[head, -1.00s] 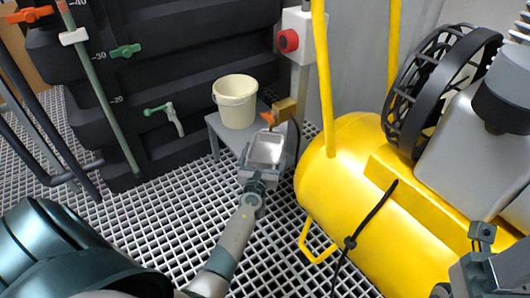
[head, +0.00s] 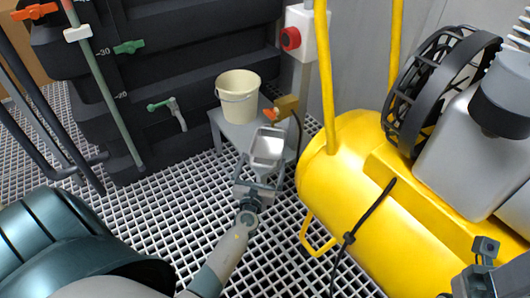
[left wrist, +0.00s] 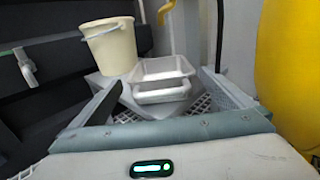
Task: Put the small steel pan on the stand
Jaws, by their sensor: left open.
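The small steel pan (head: 267,146), a shallow rectangular open vessel, sits level on the front right part of the grey stand (head: 224,133). In the left wrist view the pan (left wrist: 163,68) shows ahead, with its near end facing me and the stand (left wrist: 109,84) around and under it. My left gripper (head: 262,170) is open and empty, its fingers spread on the near side of the pan. My right gripper (head: 484,262) shows only partly at the lower right, and its jaws are not clear.
A cream bucket (head: 238,97) stands on the stand behind the pan. A brass valve with an orange handle (head: 285,105) is just behind the pan. A yellow compressor tank (head: 350,190) is close on the right. A black ribbed tank (head: 160,60) stands at the back left.

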